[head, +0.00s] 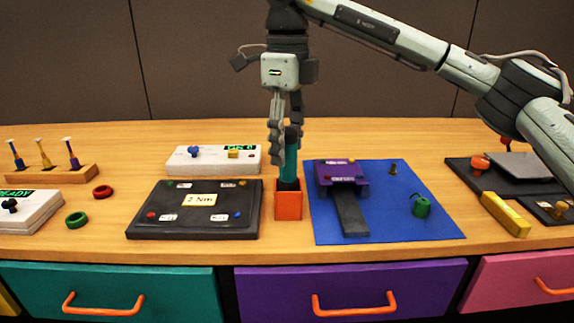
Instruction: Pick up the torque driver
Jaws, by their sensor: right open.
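The torque driver (289,168) is a teal and dark upright tool standing in an orange square holder (289,206) near the middle of the table. My right gripper (286,143) points straight down over it, with its fingers around the driver's upper part. The jaws are open, and the fingers hide the top of the driver. Whether a finger touches the driver cannot be told. My left gripper is not in view.
A dark panel (147,224) labelled 2 Nm lies left of the holder, with a white box (180,166) behind. A blue mat (393,225) with a purple device (341,172) lies close on the right. A wooden rack (50,173) stands far left.

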